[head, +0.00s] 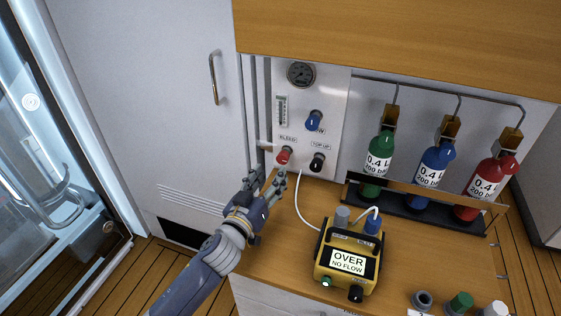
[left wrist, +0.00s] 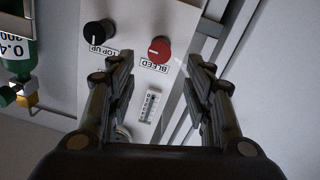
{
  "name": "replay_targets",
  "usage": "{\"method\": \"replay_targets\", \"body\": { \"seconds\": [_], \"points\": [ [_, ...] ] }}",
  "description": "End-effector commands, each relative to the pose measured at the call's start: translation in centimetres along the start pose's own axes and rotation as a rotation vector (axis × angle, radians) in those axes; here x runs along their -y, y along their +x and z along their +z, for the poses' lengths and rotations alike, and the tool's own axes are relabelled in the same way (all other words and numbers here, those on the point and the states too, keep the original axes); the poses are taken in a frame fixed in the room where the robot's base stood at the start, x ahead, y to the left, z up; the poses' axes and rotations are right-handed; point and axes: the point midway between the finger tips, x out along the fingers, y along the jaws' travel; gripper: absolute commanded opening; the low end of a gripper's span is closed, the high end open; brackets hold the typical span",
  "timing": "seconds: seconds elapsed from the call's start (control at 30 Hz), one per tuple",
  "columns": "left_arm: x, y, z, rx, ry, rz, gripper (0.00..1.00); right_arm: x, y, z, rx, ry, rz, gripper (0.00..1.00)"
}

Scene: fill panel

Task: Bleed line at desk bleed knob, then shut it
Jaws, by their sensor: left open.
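The red bleed knob (head: 284,155) sits on the lower left of the white fill panel (head: 335,100), under a "BLEED" label. My left gripper (head: 268,183) is open, just below and left of the knob in the head view. In the left wrist view the red knob (left wrist: 159,50) shows beyond and between the two open fingertips (left wrist: 160,68), with nothing held. The black top-up knob (head: 317,161) is to its right. A yellow analyser (head: 347,262) on the desk reads "OVER" and "NO FLOW". My right gripper is not in view.
Green (head: 379,155), blue (head: 432,168) and red (head: 485,180) cylinders stand in a rack at the right. A white hose (head: 300,205) runs from the panel towards the analyser. A wooden shelf (head: 400,40) overhangs the panel. Several caps stand at the front right.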

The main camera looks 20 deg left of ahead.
Motion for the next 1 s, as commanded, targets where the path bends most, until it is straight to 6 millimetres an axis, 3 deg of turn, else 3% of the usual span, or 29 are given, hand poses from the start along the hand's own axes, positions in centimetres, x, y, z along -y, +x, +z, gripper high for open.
{"method": "replay_targets", "body": {
  "seconds": [0.2,0.4,0.87,1.0],
  "points": [
    [0.0,4.1,-0.1,-0.001,0.002,0.0,0.47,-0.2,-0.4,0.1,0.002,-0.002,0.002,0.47],
    [0.0,6.6,-0.1,-0.001,0.002,-0.001,0.47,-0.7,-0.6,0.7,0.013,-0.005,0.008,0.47],
    [-0.1,7.6,0.0,0.001,0.001,0.0,0.47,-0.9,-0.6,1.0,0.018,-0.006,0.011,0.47],
    [0.0,7.6,0.0,0.001,0.002,0.0,0.15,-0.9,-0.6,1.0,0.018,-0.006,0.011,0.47]
  ]
}}
